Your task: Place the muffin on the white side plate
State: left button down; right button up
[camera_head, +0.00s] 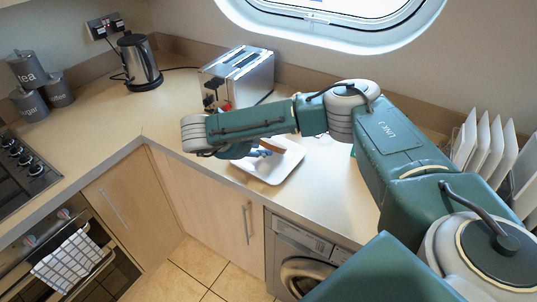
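The white side plate (270,171) is a square plate with rounded corners on the counter near its front edge, below my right forearm. A brown thing (286,150), possibly the muffin, shows over the plate's back part. It is partly hidden by my arm, so I cannot tell whether it rests on the plate. My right gripper (264,150) reaches in from the left side of the plate, its blue fingers low over the plate and close to the brown thing. Whether they are open or shut on it is hidden. My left gripper is not in view.
A silver toaster (238,77) stands behind my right forearm, with a small red thing (226,106) by its front. A kettle (139,62) and grey canisters (57,90) stand farther left. Upright white plates (485,143) stand at the right. The counter's left middle is clear.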

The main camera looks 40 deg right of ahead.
jog(key=shift+r, duration=0.1)
jog(key=p+v, duration=0.2)
jog(key=v, duration=0.6)
